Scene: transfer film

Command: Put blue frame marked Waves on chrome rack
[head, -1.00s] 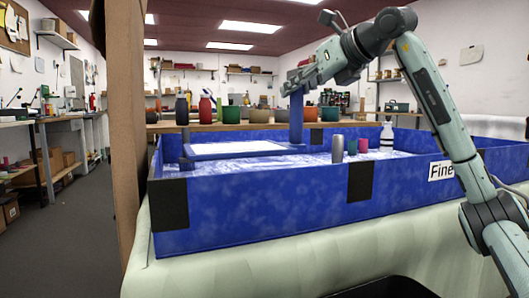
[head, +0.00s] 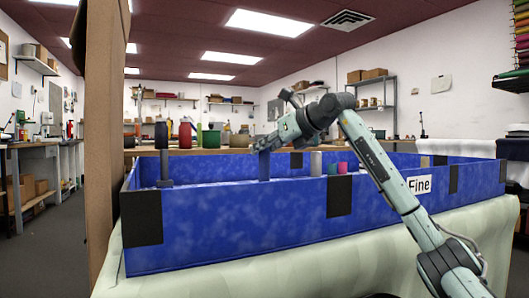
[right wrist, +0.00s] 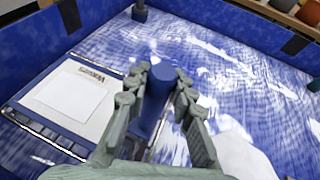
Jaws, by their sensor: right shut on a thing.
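My right gripper (head: 264,145) is above the blue tub and shut on an upright blue post (head: 265,166). In the right wrist view its fingers (right wrist: 160,85) sit on both sides of the blue post (right wrist: 161,80). The post stands at the right edge of a flat frame with a white sheet (right wrist: 68,97) and appears joined to it. Small lettering on the frame (right wrist: 92,73) is too small to read surely. Bright metal-like edges show around the frame; I cannot tell whether they belong to the chrome rack. My left gripper is not in view.
The blue tub (head: 230,225) labelled Fine stands on a cloth-covered table (head: 250,275). A dark post (head: 163,167) rises at its left. A grey cylinder (head: 316,162) stands to the right. A wooden pillar (head: 108,130) is at the left. Several jars line the bench behind.

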